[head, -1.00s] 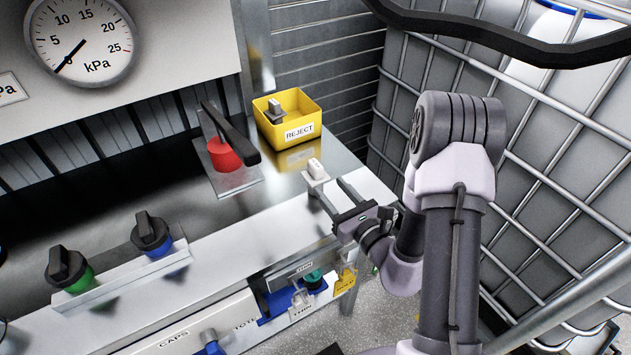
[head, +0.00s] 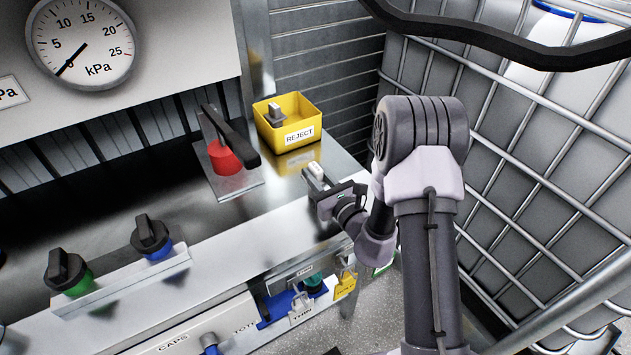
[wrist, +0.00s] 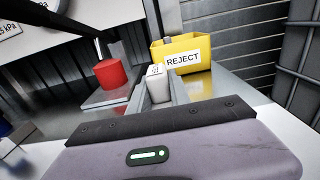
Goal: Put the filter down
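The filter appears to be the small pale block (head: 315,171) at the right end of the steel counter; in the wrist view it is a whitish upright block (wrist: 158,86) with a small mark on top. My gripper (head: 317,177) has its fingers on both sides of it, and they look close against its sides in the wrist view (wrist: 159,98). The block's lower part is partly hidden by the fingers. I cannot tell whether it rests on the counter or is just above it.
A yellow REJECT bin (head: 287,121) with a grey block (head: 274,114) in it stands just behind. A red part (head: 223,158) under a black lever is to the left. Black knobs (head: 150,234) line the counter's front. A caged tank (head: 560,150) is at right.

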